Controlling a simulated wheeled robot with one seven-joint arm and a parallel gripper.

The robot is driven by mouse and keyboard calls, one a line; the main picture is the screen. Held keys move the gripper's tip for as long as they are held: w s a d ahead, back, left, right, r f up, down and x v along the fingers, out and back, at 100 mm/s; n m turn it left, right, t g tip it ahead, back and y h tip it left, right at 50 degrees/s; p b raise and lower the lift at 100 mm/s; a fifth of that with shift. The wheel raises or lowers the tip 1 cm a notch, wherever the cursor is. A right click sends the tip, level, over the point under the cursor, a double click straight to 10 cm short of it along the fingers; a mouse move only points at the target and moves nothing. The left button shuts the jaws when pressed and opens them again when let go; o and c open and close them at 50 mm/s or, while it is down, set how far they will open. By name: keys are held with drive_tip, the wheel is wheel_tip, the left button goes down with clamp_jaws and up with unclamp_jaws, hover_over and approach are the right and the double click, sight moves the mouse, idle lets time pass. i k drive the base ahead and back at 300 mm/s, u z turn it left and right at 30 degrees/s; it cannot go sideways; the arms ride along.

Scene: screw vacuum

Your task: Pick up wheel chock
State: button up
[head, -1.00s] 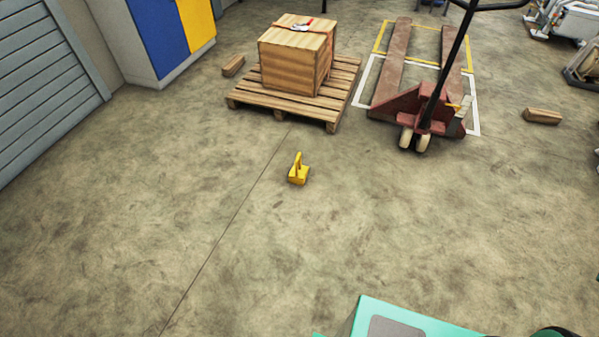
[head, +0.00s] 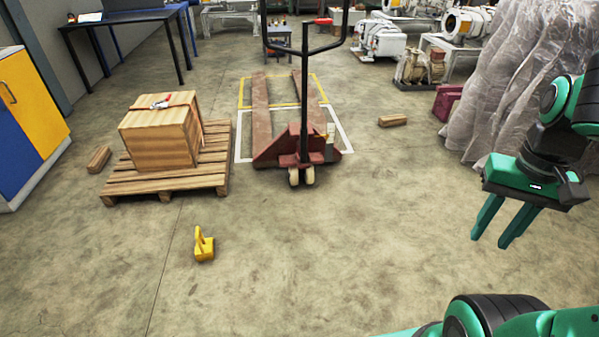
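The yellow wheel chock (head: 204,246) sits on the concrete floor in the lower left of the head view, with an upright handle-like part. It stands in front of the wooden pallet. My gripper (head: 498,240) hangs in the air at the right, pointing down. Its two green fingers are apart with nothing between them. It is well away from the chock, far to its right in the picture.
A wooden crate (head: 160,135) with a tool on top stands on a pallet (head: 168,182). A red pallet jack (head: 295,150) stands behind the chock. Wood blocks (head: 393,120) lie about. Plastic sheeting (head: 515,75) hangs at right. Floor around the chock is clear.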

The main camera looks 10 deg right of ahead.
sight(204, 250)
drive_tip(key=u, duration=0.5)
drive_tip(key=k, duration=1.15)
drive_tip(key=u, duration=1.3)
drive_tip(key=i, duration=1.75)
drive_tip(key=z, duration=0.4)
drive_tip(key=i, duration=1)
drive_tip(key=z, duration=1.05)
drive_tip(key=i, duration=0.6)
